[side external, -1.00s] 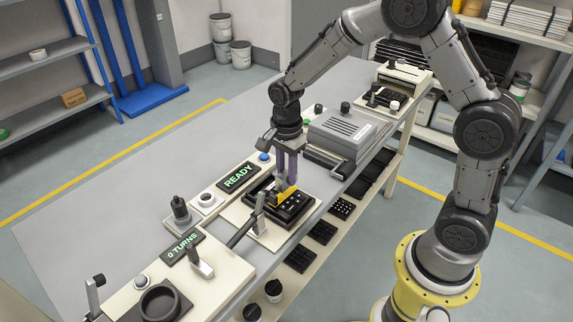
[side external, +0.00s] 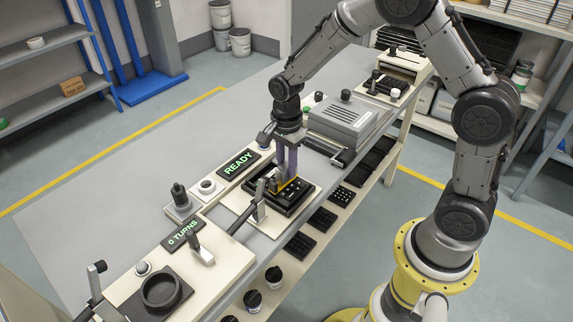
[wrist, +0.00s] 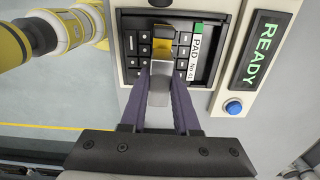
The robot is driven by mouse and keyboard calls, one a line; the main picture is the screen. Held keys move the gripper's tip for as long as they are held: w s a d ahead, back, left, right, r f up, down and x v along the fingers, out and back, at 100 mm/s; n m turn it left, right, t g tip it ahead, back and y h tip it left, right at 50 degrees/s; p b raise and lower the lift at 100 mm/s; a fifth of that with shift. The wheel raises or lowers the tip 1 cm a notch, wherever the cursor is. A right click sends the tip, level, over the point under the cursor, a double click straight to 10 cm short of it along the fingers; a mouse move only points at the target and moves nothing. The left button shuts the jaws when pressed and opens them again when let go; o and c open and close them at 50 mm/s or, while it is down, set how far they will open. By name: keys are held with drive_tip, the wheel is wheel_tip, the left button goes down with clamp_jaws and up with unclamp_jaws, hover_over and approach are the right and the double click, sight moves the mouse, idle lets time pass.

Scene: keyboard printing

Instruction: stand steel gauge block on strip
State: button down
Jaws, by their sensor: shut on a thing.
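My gripper (wrist: 160,85) is shut on a grey steel gauge block (wrist: 158,92), which shows between the two purple fingers in the wrist view. In the side view my gripper (side external: 287,172) points down over a dark keypad tray (side external: 262,200). A yellow piece (wrist: 163,47), perhaps the strip, lies just beyond the block over the black keys. The same yellow piece (side external: 288,186) shows beside the fingertips in the side view. The block's lower end is hidden, so I cannot tell whether it touches the yellow piece.
A lever clamp (side external: 258,208) stands close to the tray's near left side. A READY display (wrist: 259,50) and a blue button (wrist: 234,107) are beside the tray. A grey lidded machine (side external: 345,122) is at the right. The grey tabletop (side external: 130,190) is clear at left.

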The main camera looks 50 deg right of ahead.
drive_tip(key=shift+f, duration=0.4)
idle(0.4)
drive_tip(key=c, duration=0.6)
unclamp_jaws()
drive_tip(key=shift+o, duration=0.2)
drive_tip(key=shift+r, duration=3.5)
